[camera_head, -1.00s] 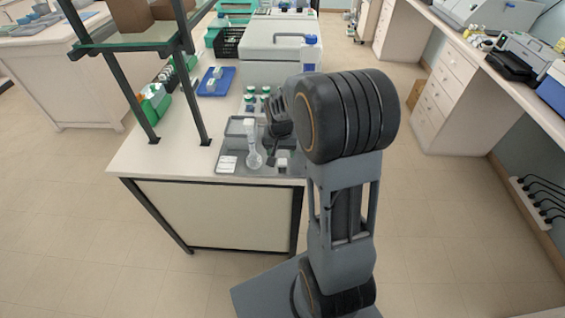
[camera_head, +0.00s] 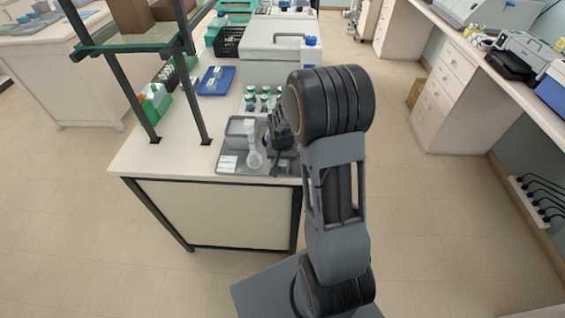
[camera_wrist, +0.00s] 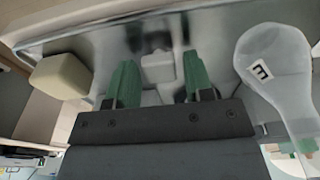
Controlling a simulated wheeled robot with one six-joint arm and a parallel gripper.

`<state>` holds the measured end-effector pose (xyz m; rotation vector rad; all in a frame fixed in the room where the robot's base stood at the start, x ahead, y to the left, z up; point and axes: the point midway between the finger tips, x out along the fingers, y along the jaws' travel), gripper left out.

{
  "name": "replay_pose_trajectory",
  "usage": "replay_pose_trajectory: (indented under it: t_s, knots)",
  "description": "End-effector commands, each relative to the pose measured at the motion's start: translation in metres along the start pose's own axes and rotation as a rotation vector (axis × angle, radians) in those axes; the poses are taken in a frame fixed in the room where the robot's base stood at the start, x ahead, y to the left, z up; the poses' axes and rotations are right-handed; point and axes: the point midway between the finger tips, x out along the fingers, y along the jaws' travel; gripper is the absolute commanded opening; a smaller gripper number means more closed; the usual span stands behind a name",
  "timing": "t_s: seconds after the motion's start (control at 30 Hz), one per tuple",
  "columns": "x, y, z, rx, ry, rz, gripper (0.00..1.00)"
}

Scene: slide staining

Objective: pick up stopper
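A small pale grey, translucent stopper (camera_wrist: 158,68) shows in the wrist view, between the two green fingertips of my gripper (camera_wrist: 158,80). The fingers are apart, with a narrow gap visible at the right side of the stopper; contact on the left side is hard to tell. In the head view my gripper (camera_head: 282,142) is low over the right part of the grey tray (camera_head: 243,174), and the stopper is hidden there. A clear flask (camera_wrist: 275,75) with a small label is right of the fingers; it stands on the tray in the head view (camera_head: 254,158).
A cream block (camera_wrist: 60,76) lies left of the fingers in the wrist view. A white card (camera_head: 228,162) lies on the tray. Several capped bottles (camera_head: 264,99) stand behind it, before a large grey box (camera_head: 275,50). A blue tray (camera_head: 215,80) and shelf posts (camera_head: 190,90) are left.

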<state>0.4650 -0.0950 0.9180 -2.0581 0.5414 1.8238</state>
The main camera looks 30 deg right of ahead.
Motion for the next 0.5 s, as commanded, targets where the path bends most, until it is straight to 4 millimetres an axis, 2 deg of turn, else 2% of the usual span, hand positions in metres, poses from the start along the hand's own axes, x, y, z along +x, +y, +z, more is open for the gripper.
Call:
replay_pose_trajectory:
  t_s: [0.07, 0.4, 0.5]
  knots:
    - [-0.0002, -0.0001, -0.0001, 0.000, 0.000, 0.000, 0.40]
    - [-0.0003, -0.0001, -0.0001, 0.000, 0.000, 0.000, 0.07]
    - [-0.0003, -0.0001, -0.0001, 0.000, 0.000, 0.000, 0.05]
